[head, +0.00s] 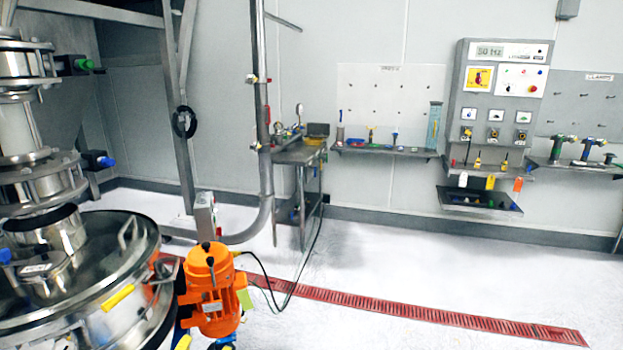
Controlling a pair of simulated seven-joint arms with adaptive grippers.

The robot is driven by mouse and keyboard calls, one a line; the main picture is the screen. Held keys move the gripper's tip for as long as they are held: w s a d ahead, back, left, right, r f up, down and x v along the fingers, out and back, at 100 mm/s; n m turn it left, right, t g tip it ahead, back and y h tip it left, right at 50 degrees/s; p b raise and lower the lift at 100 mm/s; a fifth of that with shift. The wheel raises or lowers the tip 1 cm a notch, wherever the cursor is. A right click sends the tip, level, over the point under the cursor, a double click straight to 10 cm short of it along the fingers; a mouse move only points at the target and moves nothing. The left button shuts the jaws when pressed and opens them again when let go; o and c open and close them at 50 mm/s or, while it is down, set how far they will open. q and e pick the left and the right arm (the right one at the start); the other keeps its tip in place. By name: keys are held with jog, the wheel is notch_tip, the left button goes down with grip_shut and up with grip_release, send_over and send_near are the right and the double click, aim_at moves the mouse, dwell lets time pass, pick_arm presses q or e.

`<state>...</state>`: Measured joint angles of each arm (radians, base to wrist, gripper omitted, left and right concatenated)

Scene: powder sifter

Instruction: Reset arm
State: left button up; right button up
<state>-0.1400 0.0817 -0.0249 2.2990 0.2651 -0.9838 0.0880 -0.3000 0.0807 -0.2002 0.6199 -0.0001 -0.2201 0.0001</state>
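Neither of my grippers shows in the head view, and no part of my arms can be made out for sure. The powder sifter (95,270) stands at the left, a round steel vessel with a lid, clamps and a yellow handle. An orange motor (212,290) is beside its right side, with a dark cable running from it. Whether either gripper holds anything is hidden.
A grey control panel (500,95) reading 50 Hz is on the back wall, with tool shelves (385,152) beside it. A steel bench (300,155) stands near a vertical pipe (262,120). A red floor grate (420,310) crosses the open white floor.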

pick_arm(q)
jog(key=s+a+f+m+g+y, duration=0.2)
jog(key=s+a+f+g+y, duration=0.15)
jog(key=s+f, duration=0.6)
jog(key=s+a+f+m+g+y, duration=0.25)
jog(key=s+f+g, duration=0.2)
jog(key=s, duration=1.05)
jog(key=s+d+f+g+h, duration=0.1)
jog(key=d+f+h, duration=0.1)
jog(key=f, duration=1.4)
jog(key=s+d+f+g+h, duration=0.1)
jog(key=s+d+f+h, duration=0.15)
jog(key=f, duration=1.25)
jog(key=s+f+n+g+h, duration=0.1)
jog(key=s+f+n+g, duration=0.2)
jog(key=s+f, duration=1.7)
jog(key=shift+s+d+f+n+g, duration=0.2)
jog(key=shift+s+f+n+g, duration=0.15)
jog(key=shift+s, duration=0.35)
